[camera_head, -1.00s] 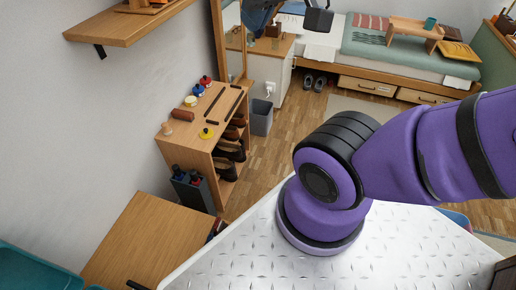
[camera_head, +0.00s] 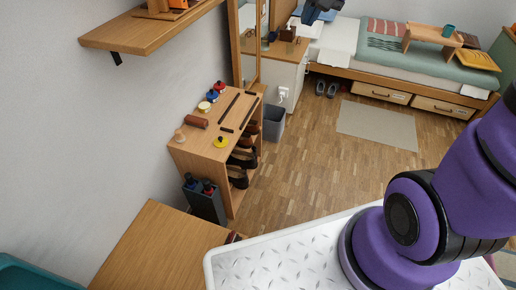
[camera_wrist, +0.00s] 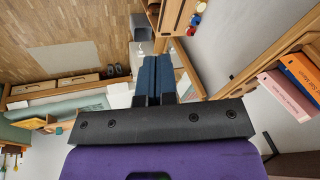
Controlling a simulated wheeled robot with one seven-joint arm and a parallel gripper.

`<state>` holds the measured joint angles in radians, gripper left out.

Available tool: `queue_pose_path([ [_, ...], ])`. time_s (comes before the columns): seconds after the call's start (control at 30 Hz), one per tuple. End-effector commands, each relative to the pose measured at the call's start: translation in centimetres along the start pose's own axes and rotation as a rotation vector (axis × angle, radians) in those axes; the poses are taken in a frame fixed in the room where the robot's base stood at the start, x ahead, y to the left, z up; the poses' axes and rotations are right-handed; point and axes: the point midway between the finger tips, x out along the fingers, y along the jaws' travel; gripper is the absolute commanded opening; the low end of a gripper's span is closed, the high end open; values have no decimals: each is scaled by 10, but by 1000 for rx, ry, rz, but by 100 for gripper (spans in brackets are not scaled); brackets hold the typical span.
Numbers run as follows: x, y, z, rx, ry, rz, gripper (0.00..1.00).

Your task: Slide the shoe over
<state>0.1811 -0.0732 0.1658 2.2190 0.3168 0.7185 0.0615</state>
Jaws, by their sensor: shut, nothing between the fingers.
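In the head view, brown and black shoes (camera_head: 241,160) sit on the shelves of a wooden shoe rack (camera_head: 219,142) against the left wall. A pair of grey shoes (camera_head: 326,88) stands on the floor near the bed; the pair also shows small in the wrist view (camera_wrist: 118,70). Which shoe the task means I cannot tell. My gripper (camera_wrist: 158,62) shows in the wrist view with its two blue fingers together, empty and away from any shoe.
Brushes, tins and sticks lie on the rack's top. A dark bin (camera_head: 206,203) stands at its front, and a grey wastebasket (camera_head: 274,123) beyond it. A wooden cabinet (camera_head: 158,250) is nearer. The wood floor (camera_head: 315,150) is open up to the rug (camera_head: 377,125) and bed drawers (camera_head: 380,92).

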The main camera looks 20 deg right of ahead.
Motion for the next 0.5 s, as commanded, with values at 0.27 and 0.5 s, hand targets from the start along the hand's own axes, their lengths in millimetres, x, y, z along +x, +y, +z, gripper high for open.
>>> queue_pose_path([
  [0.27,72,-1,-52,142,-64,-65,0],
  [0.5,138,6,-90,281,-112,-125,0],
])
